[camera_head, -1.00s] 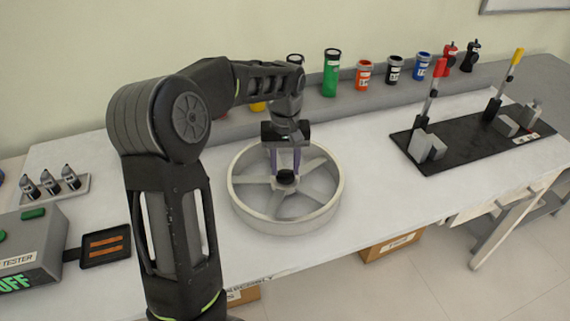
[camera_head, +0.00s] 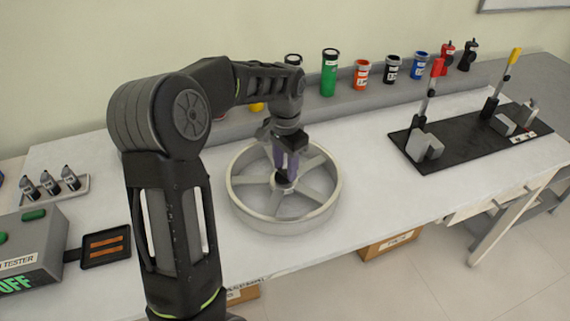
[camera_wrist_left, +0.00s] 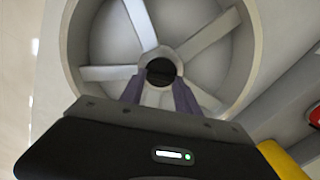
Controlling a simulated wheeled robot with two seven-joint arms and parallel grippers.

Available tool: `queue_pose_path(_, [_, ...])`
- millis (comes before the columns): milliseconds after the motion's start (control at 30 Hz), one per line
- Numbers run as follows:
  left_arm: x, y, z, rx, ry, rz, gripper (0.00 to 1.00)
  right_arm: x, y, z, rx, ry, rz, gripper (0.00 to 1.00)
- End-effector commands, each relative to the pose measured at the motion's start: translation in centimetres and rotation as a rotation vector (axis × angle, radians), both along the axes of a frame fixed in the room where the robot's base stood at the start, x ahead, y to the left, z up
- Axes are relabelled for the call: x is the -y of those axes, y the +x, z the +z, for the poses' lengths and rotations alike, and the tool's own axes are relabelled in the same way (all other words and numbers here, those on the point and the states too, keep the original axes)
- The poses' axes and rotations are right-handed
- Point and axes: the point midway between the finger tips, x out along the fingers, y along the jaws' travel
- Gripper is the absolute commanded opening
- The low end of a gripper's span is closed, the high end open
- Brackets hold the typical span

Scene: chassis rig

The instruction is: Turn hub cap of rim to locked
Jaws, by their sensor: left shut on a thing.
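A light grey spoked rim (camera_head: 237,197) lies flat on the white bench, and it fills much of the left wrist view (camera_wrist_left: 88,20). The dark round hub cap (camera_head: 283,176) sits at its centre and shows as a black disc with a bar across it in the left wrist view (camera_wrist_left: 160,72). My left gripper (camera_head: 285,170) points down over the hub, with its purple-grey fingers on either side of the cap, shut on it. In the left wrist view my left gripper (camera_wrist_left: 159,88) reaches the cap from below. My right gripper is not in view.
A black board (camera_head: 465,140) with red and yellow levers lies to the right. Several coloured bottles, including a green one (camera_head: 328,75), stand on the back ledge. A tester box (camera_head: 35,245) and a small black tray (camera_head: 105,246) are at left.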

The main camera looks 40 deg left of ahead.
Motion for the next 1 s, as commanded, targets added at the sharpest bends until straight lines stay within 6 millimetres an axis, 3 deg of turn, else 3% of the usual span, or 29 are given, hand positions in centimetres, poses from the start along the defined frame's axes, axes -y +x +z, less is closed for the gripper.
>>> queue_pose_path(400, [0.1, 0.03, 0.11, 0.004, 0.002, -0.302, 0.0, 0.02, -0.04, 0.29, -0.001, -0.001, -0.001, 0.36])
queue_pose_path(1000, [0.15, 0.0, 0.08, 0.003, 0.001, -0.376, 0.0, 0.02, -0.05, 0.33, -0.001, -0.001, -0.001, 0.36])
